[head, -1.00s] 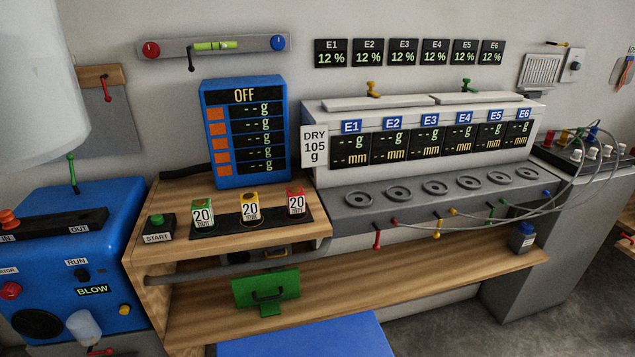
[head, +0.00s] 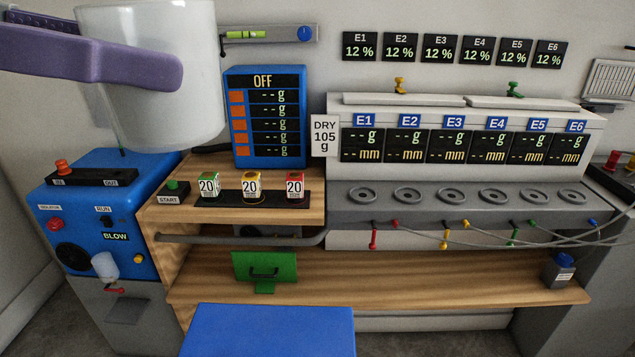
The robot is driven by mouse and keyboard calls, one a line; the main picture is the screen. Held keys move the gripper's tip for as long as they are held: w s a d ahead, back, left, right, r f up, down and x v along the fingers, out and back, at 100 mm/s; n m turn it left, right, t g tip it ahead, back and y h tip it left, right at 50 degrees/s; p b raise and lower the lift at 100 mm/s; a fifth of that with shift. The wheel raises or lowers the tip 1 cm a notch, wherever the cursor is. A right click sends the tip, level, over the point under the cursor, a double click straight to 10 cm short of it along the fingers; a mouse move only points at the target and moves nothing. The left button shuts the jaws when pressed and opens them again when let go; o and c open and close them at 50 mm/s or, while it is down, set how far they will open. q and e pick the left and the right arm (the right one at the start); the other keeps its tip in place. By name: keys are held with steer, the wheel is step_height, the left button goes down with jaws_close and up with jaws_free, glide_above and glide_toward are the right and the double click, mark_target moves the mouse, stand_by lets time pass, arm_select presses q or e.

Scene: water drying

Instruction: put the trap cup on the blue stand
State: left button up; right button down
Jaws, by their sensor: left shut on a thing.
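My left gripper (head: 200,58) is purple and comes in from the upper left. It is shut on a large translucent white cup, the trap cup (head: 165,110), with one finger across its near side. The cup is held upright in the air, close to the camera, in front of the wall and the blue machine. The blue stand (head: 270,330) is a flat blue top at the bottom centre, bare where it shows. The cup is up and left of it in the picture, apart from it. My right gripper is not in view.
A blue machine (head: 120,215) stands at left, with a small translucent bowl (head: 105,266) on its front. A wooden bench (head: 380,285) holds a green handled plate (head: 265,268) and a dark bottle (head: 562,268). Cables (head: 540,240) hang before the row of ring seats at right.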

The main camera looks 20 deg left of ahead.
arm_select(q)
steer(key=w+a+f+n+t+y+b, duration=0.1)
steer(key=w+f+n+t+y+b, duration=0.2)
steer(key=f+b, duration=0.75)
steer(key=w+a+f+n+t+y+b, duration=0.1)
steer(key=w+f+n+y+b, duration=0.3)
steer(key=f, duration=1.1)
steer(key=w+d+f+n+y+b, duration=0.1)
steer(key=w+d+f+b, duration=0.2)
steer(key=f+b, duration=0.4)
steer(key=w+d+f+n+y+b, duration=0.1)
steer(key=w+d+f+b, duration=0.25)
steer(key=f+b, duration=0.3)
steer(key=shift+t, duration=0.5)
step_height(320, 180, down, 16)
steer(key=b, duration=0.8)
steer(key=shift+d+b, duration=0.1)
steer(key=shift+b, duration=0.25)
step_height(320, 180, down, 4)
steer(key=shift+r+b, duration=0.15)
steer(key=shift+b, duration=1)
steer(key=shift+r, duration=0.1)
